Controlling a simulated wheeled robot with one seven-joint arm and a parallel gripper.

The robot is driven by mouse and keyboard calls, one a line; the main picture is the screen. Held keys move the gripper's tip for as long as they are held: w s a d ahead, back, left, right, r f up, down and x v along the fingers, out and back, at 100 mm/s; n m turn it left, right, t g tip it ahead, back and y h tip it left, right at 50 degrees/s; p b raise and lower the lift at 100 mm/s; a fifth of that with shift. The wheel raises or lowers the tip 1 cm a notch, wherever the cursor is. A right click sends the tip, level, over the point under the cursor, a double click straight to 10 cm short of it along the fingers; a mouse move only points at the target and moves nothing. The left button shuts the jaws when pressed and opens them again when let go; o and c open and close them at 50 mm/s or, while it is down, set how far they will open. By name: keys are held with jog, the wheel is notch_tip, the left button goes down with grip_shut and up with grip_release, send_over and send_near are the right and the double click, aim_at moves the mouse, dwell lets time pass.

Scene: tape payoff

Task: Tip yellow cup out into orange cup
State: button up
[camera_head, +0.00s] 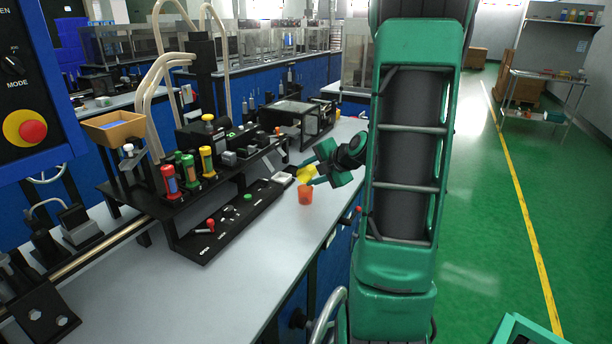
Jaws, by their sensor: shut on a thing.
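The orange cup (305,195) stands upright on the grey bench top, near its right edge. The yellow cup (306,173) is just above it, held tilted with its lower end toward the orange cup. My gripper (316,170) is shut on the yellow cup from the right. The fingers cover part of the yellow cup. Whether the two cups touch, and what is inside either, cannot be told from here.
A black machine frame with coloured cylinders (207,161) stands left of the cups. A black control strip (230,222) lies in front of it. An orange tray (114,127) sits farther left. The bench top (250,270) is clear toward the front.

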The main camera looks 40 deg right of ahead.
jog(key=shift+r, duration=0.1)
jog(key=shift+r, duration=2.4)
